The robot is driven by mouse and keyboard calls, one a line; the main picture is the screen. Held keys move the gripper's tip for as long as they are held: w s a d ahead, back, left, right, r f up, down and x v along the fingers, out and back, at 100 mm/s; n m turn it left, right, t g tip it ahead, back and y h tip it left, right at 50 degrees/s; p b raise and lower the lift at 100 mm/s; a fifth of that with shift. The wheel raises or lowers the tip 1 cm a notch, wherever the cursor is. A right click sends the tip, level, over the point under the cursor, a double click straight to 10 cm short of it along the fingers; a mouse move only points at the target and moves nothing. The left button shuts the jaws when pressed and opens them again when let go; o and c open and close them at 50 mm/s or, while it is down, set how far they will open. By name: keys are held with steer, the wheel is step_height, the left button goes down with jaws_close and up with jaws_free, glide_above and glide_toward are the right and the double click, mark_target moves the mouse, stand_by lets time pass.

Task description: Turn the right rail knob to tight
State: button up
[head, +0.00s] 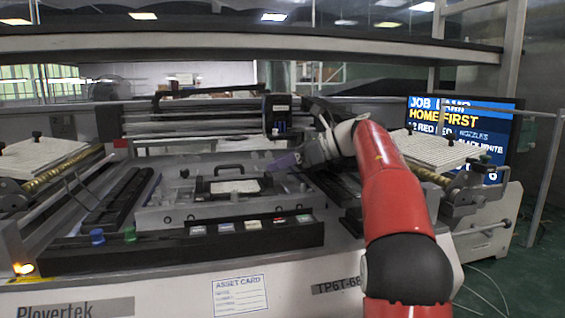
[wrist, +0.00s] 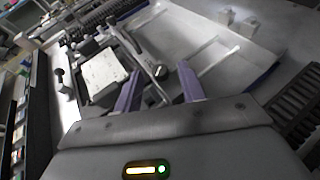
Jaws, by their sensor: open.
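My gripper (head: 284,163) reaches in from the right over the right side of the machine's work bay in the head view. In the wrist view its two purple fingers (wrist: 160,82) are apart with nothing between their tips. A small dark round knob (wrist: 160,71) with a pale mark shows just beyond and between the fingertips, beside a grey rail (wrist: 141,54). It looks like the right rail knob; contact cannot be told. In the head view the arm and gripper hide that spot. Another dark knob (head: 184,173) sits at the bay's left side.
A framed plate with a white top (head: 235,186) lies mid-bay; it also shows in the wrist view (wrist: 103,76). A dark carriage (head: 281,116) hangs above on a crossbar. A button strip (head: 240,231) with blue and green knobs runs along the front.

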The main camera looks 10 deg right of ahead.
jaws_close()
